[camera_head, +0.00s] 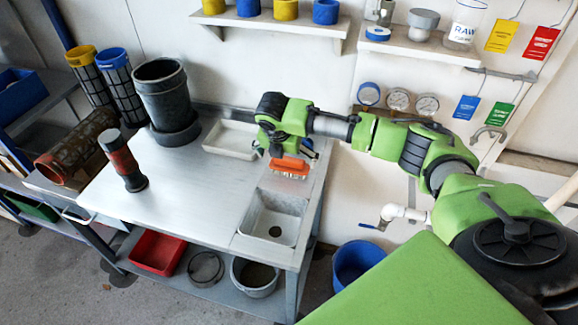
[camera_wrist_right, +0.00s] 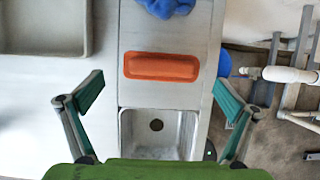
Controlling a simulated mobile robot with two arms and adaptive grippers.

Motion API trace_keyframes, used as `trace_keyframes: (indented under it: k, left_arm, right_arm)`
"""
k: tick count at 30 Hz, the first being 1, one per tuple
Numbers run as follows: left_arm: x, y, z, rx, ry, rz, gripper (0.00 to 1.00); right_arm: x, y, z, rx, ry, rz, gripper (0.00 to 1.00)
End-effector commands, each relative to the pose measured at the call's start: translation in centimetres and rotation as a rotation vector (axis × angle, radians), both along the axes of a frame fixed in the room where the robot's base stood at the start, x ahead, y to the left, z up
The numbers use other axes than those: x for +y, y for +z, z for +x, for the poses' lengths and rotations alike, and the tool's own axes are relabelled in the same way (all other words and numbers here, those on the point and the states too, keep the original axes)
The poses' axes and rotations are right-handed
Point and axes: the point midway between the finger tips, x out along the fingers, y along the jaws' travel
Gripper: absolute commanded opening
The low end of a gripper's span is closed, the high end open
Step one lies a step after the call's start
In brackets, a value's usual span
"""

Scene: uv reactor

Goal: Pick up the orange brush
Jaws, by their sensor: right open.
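The orange brush (camera_head: 290,165) lies on the metal bench just behind the small sink, with pale bristles showing along its lower edge in the head view. In the right wrist view the brush (camera_wrist_right: 162,67) is a long orange block lying crosswise, ahead of the sink. My right gripper (camera_head: 290,150) is above the brush and partly covers it in the head view. In the right wrist view my right gripper (camera_wrist_right: 162,95) is open, its two fingers wide apart on either side, with nothing between them held. My left gripper is not in view.
The sink (camera_head: 246,224) is set in the bench (camera_head: 170,205) in front of the brush. A pale tray (camera_head: 231,140) lies to its left. A blue cloth-like item (camera_wrist_right: 167,7) lies beyond the brush. A dark cylinder (camera_head: 131,164) stands on the bench, whose middle is clear.

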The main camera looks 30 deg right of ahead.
Motion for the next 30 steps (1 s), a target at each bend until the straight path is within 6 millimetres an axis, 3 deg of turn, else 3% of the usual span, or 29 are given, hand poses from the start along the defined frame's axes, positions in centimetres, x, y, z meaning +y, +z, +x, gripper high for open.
trace_keyframes:
  k: [3,7,12,20,25,30]
  left_arm:
    - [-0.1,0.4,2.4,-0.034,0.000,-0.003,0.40]
    - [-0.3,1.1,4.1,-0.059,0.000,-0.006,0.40]
    - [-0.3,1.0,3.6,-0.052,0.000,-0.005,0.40]
    - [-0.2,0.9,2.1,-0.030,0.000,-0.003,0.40]
    - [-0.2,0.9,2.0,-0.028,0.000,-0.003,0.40]
    - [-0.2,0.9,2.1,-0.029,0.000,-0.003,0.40]
  right_arm:
    - [-0.4,-0.7,0.1,0.002,-0.001,-0.002,1.00]
    - [-1.1,-2.5,0.5,0.003,-0.002,-0.002,1.00]
    - [-1.7,-4.5,1.1,0.001,-0.001,-0.001,1.00]
    - [-1.8,-4.9,1.2,0.000,0.001,-0.001,1.00]
    - [-1.8,-4.9,1.2,0.000,0.001,-0.001,0.61]
    - [-1.8,-4.8,1.2,0.000,0.001,-0.001,0.58]
